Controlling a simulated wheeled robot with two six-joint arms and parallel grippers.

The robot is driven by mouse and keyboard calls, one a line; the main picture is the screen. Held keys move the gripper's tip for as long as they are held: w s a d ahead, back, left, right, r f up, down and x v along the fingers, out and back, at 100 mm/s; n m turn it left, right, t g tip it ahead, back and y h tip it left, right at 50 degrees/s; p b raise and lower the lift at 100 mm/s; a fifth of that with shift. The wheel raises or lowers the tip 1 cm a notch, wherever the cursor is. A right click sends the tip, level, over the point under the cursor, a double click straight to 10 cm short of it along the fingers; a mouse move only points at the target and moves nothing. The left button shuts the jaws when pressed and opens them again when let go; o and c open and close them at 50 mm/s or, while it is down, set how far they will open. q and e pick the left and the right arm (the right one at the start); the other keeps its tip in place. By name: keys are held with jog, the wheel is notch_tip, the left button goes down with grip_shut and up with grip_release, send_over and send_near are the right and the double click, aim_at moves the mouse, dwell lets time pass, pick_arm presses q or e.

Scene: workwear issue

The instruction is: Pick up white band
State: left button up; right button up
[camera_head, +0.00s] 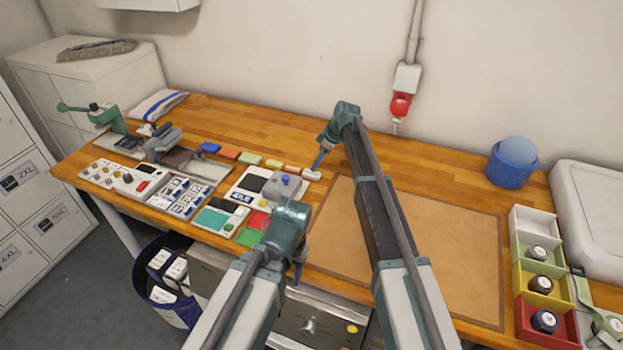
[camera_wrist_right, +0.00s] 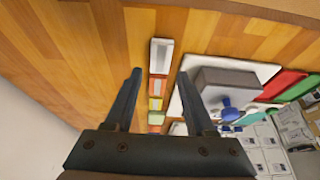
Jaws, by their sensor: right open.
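The white band (camera_head: 312,174) is a small pale block at the right end of a row of coloured bands on the wooden table. In the right wrist view the white band (camera_wrist_right: 161,55) lies between and beyond the fingertips, untouched. My right gripper (camera_head: 319,160) points down close beside it. In its wrist view the right gripper (camera_wrist_right: 161,76) has its fingers apart with nothing held. My left gripper (camera_head: 297,272) is near the table's front edge, and its finger opening is hidden.
Red (camera_head: 292,170), yellow, green, orange and blue (camera_head: 210,147) bands continue the row leftward. A grey block with a blue knob (camera_head: 285,186) stands close in front. A tan mat (camera_head: 460,240) lies right. A blue tub (camera_head: 511,170) and coloured bins (camera_head: 534,220) stand further right.

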aim_at(312, 173)
jog(key=shift+b+x, duration=2.55)
jog(key=shift+x, duration=0.15)
jog(key=shift+s+d, duration=0.1)
jog(key=shift+d, duration=0.05)
grip_shut()
